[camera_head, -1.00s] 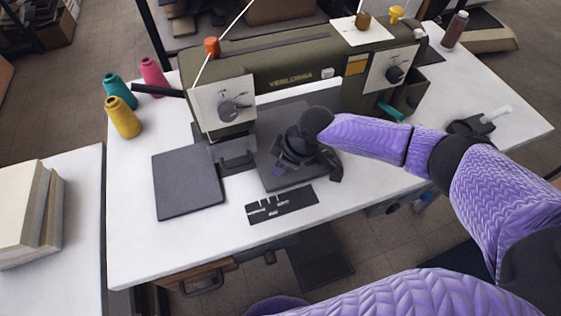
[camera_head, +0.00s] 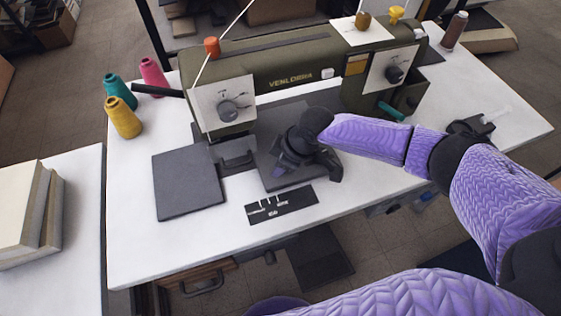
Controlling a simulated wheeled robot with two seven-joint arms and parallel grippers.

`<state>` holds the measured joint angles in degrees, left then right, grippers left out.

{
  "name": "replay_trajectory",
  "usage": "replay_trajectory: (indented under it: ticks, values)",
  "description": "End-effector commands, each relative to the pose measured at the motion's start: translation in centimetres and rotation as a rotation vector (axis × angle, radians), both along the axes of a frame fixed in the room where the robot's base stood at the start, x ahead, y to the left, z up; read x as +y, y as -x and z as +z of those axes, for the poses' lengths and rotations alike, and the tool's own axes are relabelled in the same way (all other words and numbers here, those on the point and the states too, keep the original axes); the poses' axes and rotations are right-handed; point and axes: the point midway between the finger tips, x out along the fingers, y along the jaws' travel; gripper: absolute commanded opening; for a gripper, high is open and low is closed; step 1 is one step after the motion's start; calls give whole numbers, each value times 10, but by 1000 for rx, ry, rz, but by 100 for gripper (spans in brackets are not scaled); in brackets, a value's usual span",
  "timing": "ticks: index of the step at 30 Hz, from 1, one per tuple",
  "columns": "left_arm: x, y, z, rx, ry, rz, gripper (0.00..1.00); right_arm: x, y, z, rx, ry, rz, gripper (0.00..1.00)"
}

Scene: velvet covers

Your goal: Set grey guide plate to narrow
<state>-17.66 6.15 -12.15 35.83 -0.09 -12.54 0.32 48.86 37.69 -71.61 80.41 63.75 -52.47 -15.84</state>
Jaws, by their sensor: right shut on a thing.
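My right gripper (camera_head: 292,158) is low over the sewing machine's bed, in front of the machine. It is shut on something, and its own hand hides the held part. A dark grey plate (camera_head: 270,181) shows below and around the gripper; I take it for the grey guide plate, but its outline is partly covered. A black scale card (camera_head: 282,205) with white slots and small lettering lies just in front of it. The lettering is too small to read. My left gripper is not in view.
The olive sewing machine (camera_head: 290,72) stands behind, with dial panels at both ends. A flat dark square pad (camera_head: 188,182) lies at left, beside a dark bracket (camera_head: 238,160). Several thread cones (camera_head: 122,118) stand at the back left. The white table's front left is clear.

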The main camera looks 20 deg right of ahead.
Motion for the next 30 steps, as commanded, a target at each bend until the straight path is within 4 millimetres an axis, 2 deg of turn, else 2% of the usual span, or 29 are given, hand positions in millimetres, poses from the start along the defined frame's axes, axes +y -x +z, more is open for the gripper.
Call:
replay_trajectory:
  ticks: [10, 17, 23, 24, 28, 30]
  values:
    - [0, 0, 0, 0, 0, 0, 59, 0, 0, 0, -1, 0, 0, 0]
    - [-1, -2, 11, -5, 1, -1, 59, 21, 1, 2, 0, -2, 2, 0]
    - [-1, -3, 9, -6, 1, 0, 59, 20, 1, 0, -1, -1, 0, 0]
    - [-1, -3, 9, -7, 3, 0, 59, 20, 1, 0, -1, -1, 0, 39]
    - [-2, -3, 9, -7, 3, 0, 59, 20, 1, 0, -1, -1, 0, 67]
    - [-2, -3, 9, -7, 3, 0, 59, 20, 1, 0, -1, -1, 0, 70]
